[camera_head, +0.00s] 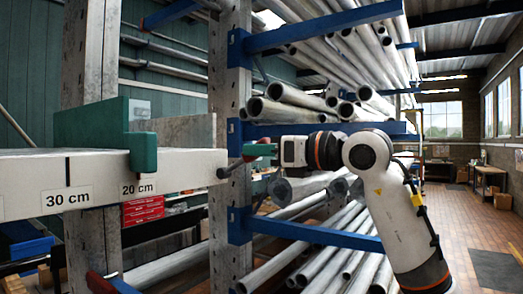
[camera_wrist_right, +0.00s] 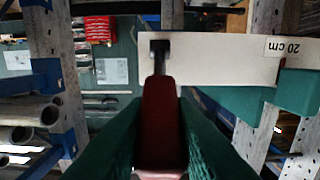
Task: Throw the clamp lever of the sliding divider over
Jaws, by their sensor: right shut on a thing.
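The sliding divider (camera_head: 142,148) is a green block straddling the white beam near the 20 cm mark; part of it also shows in the wrist view (camera_wrist_right: 296,95). The clamp lever has a red grip (camera_wrist_right: 160,125) and a dark shaft (camera_wrist_right: 160,62), which runs to a dark slot in the beam's white face. In the head view the shaft (camera_head: 229,169) slants up rightward from the beam's right end. My right gripper (camera_head: 256,151) is shut on the red grip, with green finger pads on both sides of it (camera_wrist_right: 160,112).
The white beam (camera_head: 100,180) carries 30 cm and 20 cm labels. A grey upright post (camera_head: 230,110) with blue rack arms (camera_head: 320,24) stands close behind my right gripper. Metal pipes (camera_head: 300,97) lie on the arms above and below. Open floor (camera_head: 470,225) is at right.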

